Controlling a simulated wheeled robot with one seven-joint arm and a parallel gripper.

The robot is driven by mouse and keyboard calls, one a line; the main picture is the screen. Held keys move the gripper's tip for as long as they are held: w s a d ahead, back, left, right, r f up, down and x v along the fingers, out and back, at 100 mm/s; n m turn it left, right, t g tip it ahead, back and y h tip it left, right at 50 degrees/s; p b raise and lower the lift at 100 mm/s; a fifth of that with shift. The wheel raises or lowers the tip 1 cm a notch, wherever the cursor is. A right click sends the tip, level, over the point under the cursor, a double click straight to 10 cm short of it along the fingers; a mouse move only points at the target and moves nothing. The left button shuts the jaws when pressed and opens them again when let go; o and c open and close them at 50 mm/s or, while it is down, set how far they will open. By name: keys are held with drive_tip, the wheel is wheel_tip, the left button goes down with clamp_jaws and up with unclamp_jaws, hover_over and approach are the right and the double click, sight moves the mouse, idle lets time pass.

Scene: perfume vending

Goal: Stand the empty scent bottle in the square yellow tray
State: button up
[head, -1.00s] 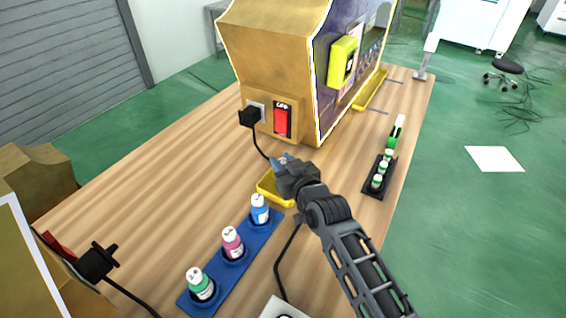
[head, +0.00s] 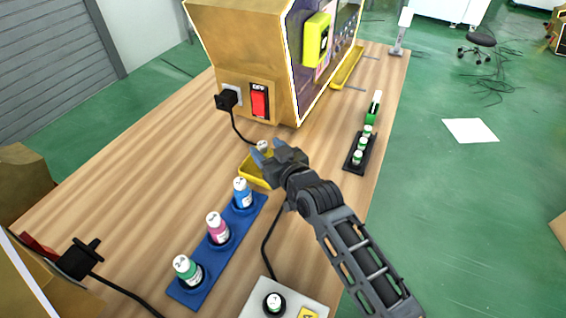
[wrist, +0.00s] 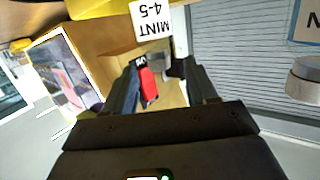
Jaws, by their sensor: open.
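The square yellow tray (head: 253,174) sits on the wooden table in front of the vending machine, partly hidden by my gripper (head: 265,152). A small bottle with a white cap (head: 263,145) shows between the fingertips at the tray. In the wrist view, which is upside down, a white label reading "MINT 4-5" (wrist: 152,27) lies just past the spread fingers (wrist: 158,75), beside the yellow tray (wrist: 90,8). The jaws are open, with a gap on either side. The bottle's body and base are mostly hidden, so I cannot tell whether it stands fully flat.
A blue rack (head: 215,255) holds green, pink and blue bottles left of the tray. A black rack (head: 350,165) with small green bottles is at right. A grey box (head: 250,295) with a capped jar is in front. The machine (head: 245,55) stands behind, its black cord nearby.

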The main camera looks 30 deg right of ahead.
drive_tip(key=s+r, duration=0.1)
drive_tip(key=s, duration=0.8)
drive_tip(key=shift+d+r, duration=0.2)
drive_tip(key=shift+r, duration=0.2)
drive_tip(key=s, duration=0.3)
drive_tip(key=s+f, duration=0.1)
drive_tip(key=s, duration=0.2)
drive_tip(key=s+f, duration=0.1)
drive_tip(key=s, duration=0.2)
drive_tip(key=shift+d+f, duration=0.1)
drive_tip(key=shift+f, duration=0.05)
drive_tip(key=s+r, duration=0.3)
drive_tip(key=s, duration=0.6)
drive_tip(key=s+r, duration=0.4)
drive_tip(key=s, duration=0.6)
drive_tip(key=s+r+g, duration=0.1)
drive_tip(key=s+r, duration=0.2)
drive_tip(key=s, duration=0.7)
drive_tip(key=shift+a+r+h, duration=0.25)
drive_tip(key=shift+a+h, duration=0.05)
drive_tip(key=shift+a, duration=0.05)
